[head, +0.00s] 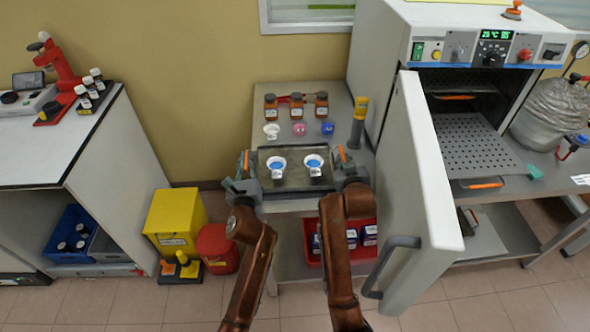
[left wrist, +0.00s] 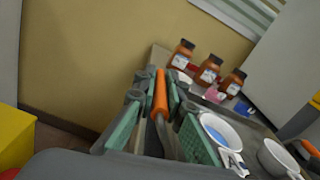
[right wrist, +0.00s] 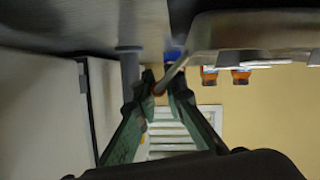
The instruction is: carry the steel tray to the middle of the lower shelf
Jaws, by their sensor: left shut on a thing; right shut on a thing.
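The steel tray (head: 295,179) is held between my two grippers at the front of the small grey table in the head view. It carries two white cups with blue contents, a left cup (head: 276,166) and a right cup (head: 314,164). My left gripper (head: 245,168) is shut on the tray's left orange handle (left wrist: 160,95). My right gripper (head: 346,166) is shut on the right handle, whose shaft (right wrist: 173,74) shows in the right wrist view. The perforated shelf (head: 470,140) is in the open oven at right. I cannot tell the tray's height above the table.
The open oven door (head: 415,170) stands between the tray and the oven chamber. Brown jars (head: 296,106), small coloured cups and a yellow-topped cylinder (head: 358,120) stand behind the tray. A red bin (head: 352,238) is below it. Yellow (head: 175,222) and red (head: 216,248) containers stand at left.

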